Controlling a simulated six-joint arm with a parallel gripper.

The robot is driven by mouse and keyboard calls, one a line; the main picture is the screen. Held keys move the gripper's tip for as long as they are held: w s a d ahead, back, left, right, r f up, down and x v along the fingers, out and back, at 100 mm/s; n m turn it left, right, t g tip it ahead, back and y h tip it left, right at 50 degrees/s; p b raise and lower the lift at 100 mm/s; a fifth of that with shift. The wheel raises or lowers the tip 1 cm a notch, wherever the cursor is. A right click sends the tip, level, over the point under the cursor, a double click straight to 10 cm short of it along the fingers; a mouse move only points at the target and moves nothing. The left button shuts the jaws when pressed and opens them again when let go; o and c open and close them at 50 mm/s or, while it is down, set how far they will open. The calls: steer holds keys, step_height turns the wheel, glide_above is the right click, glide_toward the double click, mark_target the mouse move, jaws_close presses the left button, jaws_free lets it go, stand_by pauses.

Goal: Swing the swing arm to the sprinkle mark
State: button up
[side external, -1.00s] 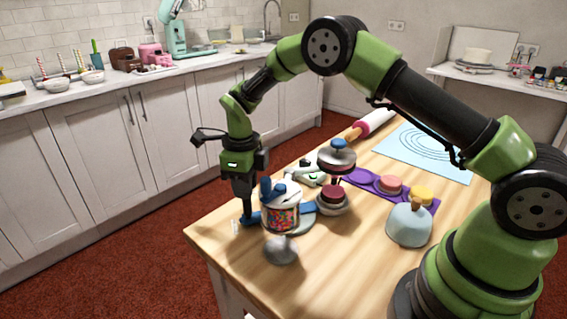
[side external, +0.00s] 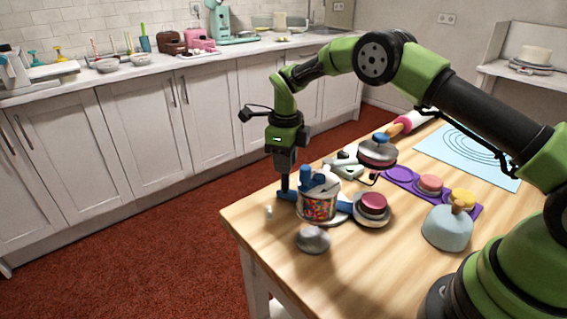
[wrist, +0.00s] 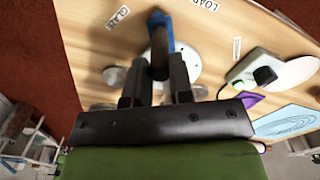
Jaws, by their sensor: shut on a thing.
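The blue swing arm (side external: 344,206) runs low over the table behind a clear jar of colored sprinkles (side external: 319,208). Its outer end is at my gripper (side external: 285,190), left of the jar. In the wrist view my gripper (wrist: 157,88) is shut on the dark upright handle (wrist: 160,52) of the swing arm (wrist: 160,20). The jar hides the arm's middle. A white label reading GLAZE (wrist: 117,17) lies left of the handle, and LOAD (wrist: 207,4) lies to the right. Another label (wrist: 237,48) is too small to read. I cannot tell which is the sprinkle mark.
A round stand with a pink cake (side external: 373,203) is right of the jar. A blue-grey dome with a wooden knob (side external: 447,228) and a purple tray (side external: 398,175) are further right.

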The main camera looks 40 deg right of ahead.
steer(key=shift+w+d, duration=0.3)
steer(key=shift+d, duration=0.3)
steer(key=shift+w+d, duration=0.15)
steer(key=shift+d, duration=0.55)
steer(key=shift+w+d, duration=0.15)
steer(key=shift+d, duration=0.55)
steer(key=shift+s+d, duration=0.15)
steer(key=shift+d, duration=1.25)
